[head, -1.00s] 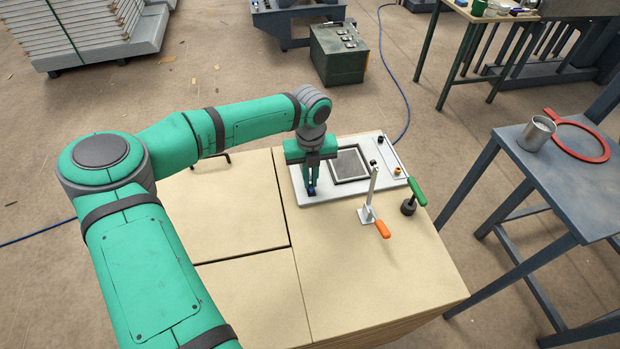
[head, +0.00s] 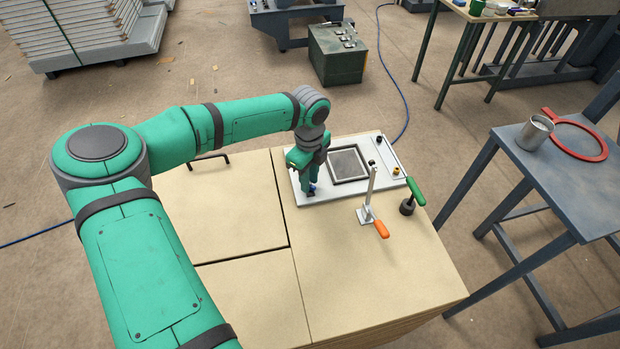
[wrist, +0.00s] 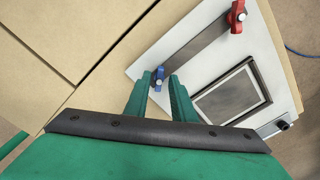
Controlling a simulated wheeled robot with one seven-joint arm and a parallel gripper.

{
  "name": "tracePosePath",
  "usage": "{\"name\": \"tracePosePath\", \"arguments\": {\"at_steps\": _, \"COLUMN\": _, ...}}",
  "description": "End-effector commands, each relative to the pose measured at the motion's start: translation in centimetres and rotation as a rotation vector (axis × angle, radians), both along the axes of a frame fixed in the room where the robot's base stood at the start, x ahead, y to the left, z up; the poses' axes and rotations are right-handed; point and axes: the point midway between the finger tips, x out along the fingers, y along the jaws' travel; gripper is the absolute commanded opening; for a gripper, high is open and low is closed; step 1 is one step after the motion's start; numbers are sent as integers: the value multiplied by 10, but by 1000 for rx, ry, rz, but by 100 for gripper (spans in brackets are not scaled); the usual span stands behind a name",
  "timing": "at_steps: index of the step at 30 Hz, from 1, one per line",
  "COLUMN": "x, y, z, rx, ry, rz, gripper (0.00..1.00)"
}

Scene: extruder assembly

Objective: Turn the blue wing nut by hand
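The blue wing nut (wrist: 158,76) sits at the left end of a dark strip on the light plate (wrist: 146,67). In the wrist view it shows between the tips of my gripper (wrist: 160,80). The two green fingers are apart, one on each side of it, and a gap shows on the right side. I cannot tell whether the left finger touches it. In the head view my gripper (head: 309,188) points down over the plate's left part, and only a bit of blue shows at its tips.
A red wing nut (wrist: 237,16) is at the strip's other end. A framed dark square (head: 347,163) lies right of my gripper. An upright clamp with an orange handle (head: 381,229) and a green-handled tool (head: 415,191) stand further right.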

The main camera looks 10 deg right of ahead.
Motion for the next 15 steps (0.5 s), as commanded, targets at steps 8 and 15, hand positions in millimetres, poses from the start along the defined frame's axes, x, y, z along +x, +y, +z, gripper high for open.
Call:
{"name": "tracePosePath", "arguments": {"at_steps": 8, "x": 1, "y": 2, "z": 0, "rx": 1, "ry": -1, "rz": 2, "gripper": 24}}
{"name": "tracePosePath", "arguments": {"at_steps": 15, "x": 0, "y": -1, "z": 9, "rx": 1, "ry": -2, "rz": -4, "gripper": 24}}
